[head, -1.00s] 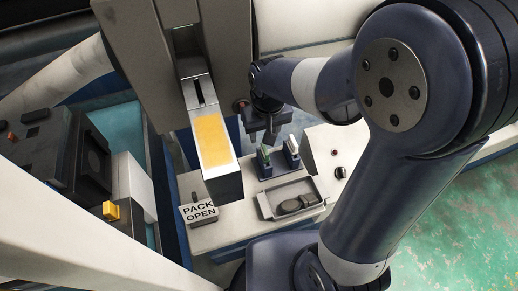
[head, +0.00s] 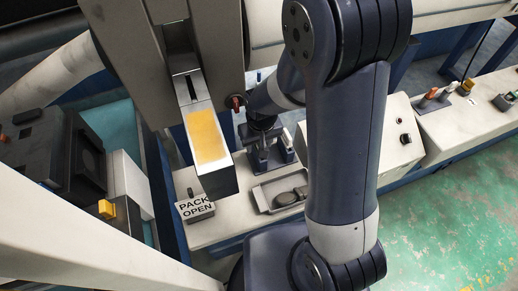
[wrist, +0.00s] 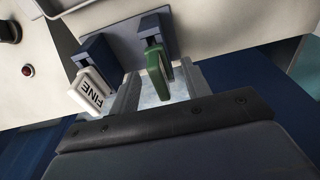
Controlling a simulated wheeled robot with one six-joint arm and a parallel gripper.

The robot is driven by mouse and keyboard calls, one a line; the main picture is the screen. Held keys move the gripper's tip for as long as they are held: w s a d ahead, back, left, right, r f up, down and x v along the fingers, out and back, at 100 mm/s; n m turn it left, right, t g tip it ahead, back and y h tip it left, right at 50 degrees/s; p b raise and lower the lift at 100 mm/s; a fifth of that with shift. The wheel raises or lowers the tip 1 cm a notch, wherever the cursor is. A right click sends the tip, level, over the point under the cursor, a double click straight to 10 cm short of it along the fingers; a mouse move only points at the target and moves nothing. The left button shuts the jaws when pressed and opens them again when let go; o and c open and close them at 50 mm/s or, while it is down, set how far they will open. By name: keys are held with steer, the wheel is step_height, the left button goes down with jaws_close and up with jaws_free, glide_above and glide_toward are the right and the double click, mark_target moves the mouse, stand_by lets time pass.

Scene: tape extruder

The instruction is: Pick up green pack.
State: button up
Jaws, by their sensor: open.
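The green pack (wrist: 157,68) stands in a dark blue holder (wrist: 124,38) in the wrist view. A white pack marked FINE (wrist: 92,92) sits in the holder's other slot, to the left. My gripper (wrist: 160,86) is open, with one light grey finger on each side of the green pack; whether they touch it I cannot tell. In the head view my gripper (head: 262,128) is above the holder (head: 270,154) on the bench, and the green pack is hidden or too small to make out.
A grey tray (head: 262,199) with dark round items lies in front of the holder. A PACK OPEN sign block (head: 195,208) stands left of it. A tall machine with a yellow-topped chute (head: 208,138) rises close on the left. A white control box (head: 385,140) is on the right.

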steer(key=shift+c, duration=0.5)
jaws_close()
